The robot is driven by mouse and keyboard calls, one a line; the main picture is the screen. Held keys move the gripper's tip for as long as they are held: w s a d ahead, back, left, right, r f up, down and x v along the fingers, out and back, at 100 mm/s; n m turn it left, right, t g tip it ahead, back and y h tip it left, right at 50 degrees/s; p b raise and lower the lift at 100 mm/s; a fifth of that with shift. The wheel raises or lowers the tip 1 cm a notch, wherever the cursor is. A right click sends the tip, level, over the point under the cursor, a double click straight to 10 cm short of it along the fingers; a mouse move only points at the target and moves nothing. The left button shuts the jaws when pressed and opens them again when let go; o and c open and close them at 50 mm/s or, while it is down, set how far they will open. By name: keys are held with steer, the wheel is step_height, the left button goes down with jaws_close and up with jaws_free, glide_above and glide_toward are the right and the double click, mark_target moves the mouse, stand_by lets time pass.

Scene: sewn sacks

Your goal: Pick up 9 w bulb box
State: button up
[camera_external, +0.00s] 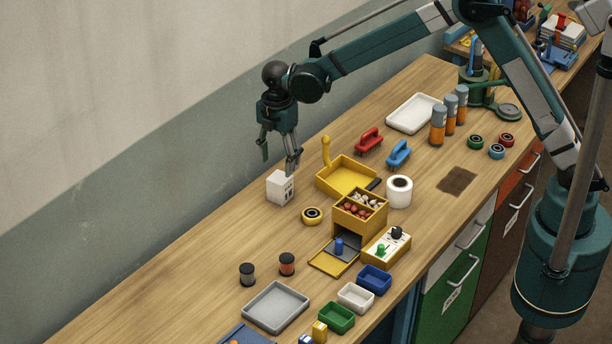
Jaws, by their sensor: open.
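The white bulb box (279,188) stands upright on the wooden workbench, near its wall side. It has dark print on its right-hand face, too small to read. My gripper (279,164) hangs just above the box, pointing down, with its two fingers spread apart. One finger is to the left of and above the box; the other is above its right side and overlaps the box's top right corner in this view. The gripper is open and empty. I cannot tell whether the right finger touches the box.
A yellow dustpan (347,177) lies close to the right of the box. A yellow organiser (360,211) and a white roll (399,191) stand further right. The bench left of the box is clear.

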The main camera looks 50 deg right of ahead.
mark_target(280, 177)
steer(key=shift+f, duration=0.15)
steer(key=shift+f, duration=1.2)
steer(key=shift+f, duration=0.1)
steer(key=shift+d+f+p, duration=0.2)
steer(key=shift+f+p, duration=0.15)
steer(key=shift+f, duration=2.15)
steer(key=c, duration=1)
